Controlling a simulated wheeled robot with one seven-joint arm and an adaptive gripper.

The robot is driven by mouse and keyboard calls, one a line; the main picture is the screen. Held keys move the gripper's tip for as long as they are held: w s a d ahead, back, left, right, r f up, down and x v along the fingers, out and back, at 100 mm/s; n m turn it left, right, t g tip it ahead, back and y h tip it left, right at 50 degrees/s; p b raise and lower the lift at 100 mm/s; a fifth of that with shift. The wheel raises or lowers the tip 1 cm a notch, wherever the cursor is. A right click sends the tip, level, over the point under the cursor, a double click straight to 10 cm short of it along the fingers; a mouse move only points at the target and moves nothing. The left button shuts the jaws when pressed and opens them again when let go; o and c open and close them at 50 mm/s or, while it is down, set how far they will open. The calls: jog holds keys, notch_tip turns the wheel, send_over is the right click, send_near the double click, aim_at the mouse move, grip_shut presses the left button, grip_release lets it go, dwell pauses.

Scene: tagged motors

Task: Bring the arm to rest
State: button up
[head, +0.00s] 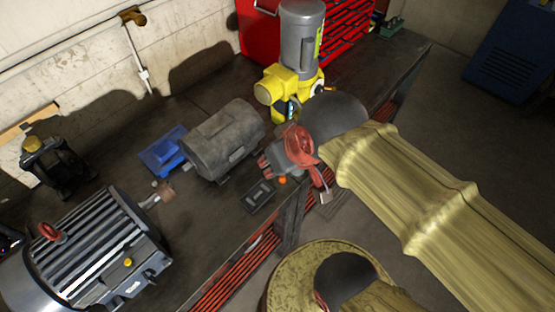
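My arm reaches in from the right in a wrinkled yellow-beige cover and ends over the front edge of the dark workbench (215,232). My gripper (268,164), grey and red, is at the arm's end, just right of a grey cylindrical motor (222,138). Its fingers are small and partly hidden, so I cannot tell their opening or whether they touch anything. A larger finned motor (95,250) lies at the lower left. A yellow-and-grey upright motor unit (300,50) stands behind my gripper.
A blue object (163,150) lies behind the grey motor. A small dark box (259,196) lies near the bench edge. A black device with a yellow top (50,165) stands at the left. A red tool chest (350,40) is at the back. Open floor lies to the right.

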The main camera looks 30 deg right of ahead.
dwell(0.3)
notch_tip(320, 180, down, 10)
jog(key=b, duration=0.9)
jog(key=shift+r+b, duration=0.15)
jog(key=shift+b, duration=0.2)
jog(key=shift+s, duration=0.1)
